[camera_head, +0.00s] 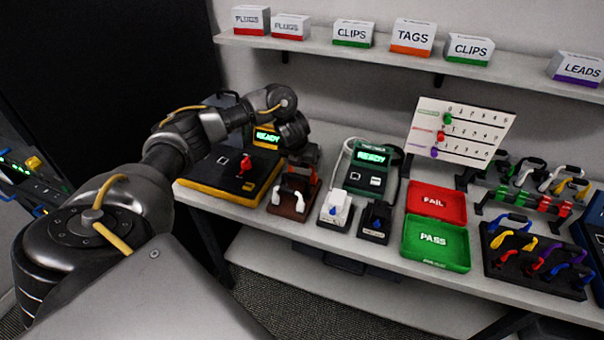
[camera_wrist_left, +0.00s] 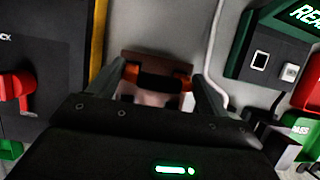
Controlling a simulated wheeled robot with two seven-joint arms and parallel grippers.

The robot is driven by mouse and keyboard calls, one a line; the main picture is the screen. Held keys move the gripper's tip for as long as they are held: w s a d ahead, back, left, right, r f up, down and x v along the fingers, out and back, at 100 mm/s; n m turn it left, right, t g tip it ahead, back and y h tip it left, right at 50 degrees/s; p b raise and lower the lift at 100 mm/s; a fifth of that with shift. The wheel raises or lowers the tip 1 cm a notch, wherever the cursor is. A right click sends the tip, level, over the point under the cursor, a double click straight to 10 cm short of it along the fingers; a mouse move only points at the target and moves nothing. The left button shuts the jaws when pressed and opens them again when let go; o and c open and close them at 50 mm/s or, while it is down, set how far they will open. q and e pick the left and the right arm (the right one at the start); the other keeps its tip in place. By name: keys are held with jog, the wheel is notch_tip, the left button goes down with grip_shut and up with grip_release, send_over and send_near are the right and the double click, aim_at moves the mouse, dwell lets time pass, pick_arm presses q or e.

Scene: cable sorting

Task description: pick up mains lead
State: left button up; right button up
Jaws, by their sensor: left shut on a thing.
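My left gripper (camera_head: 303,158) is over the brown stand (camera_head: 284,208) at the back left of the table. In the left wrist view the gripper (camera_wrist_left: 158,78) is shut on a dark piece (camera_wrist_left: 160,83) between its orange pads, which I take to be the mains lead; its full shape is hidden. The brown stand with pale hooked leads (camera_head: 297,196) lies just below. I cannot tell whether the held piece still touches the stand. My right gripper is not in view.
A black tester with a red switch (camera_head: 246,163) stands left of the gripper, and a green tester (camera_head: 370,158) stands right. White and black sockets (camera_head: 336,212), red FAIL (camera_head: 436,203) and green PASS (camera_head: 435,243) trays, and lead racks (camera_head: 530,262) fill the right side. A shelf with boxes (camera_head: 412,38) hangs above.

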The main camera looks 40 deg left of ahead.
pick_arm(q)
jog(key=shift+c, duration=0.6)
jog(key=shift+r, duration=0.3)
notch_tip(320, 180, up, 10)
jog(key=shift+f+p, duration=0.25)
jog(key=shift+p, duration=0.95)
notch_tip(320, 180, up, 3)
jog(key=p, duration=0.3)
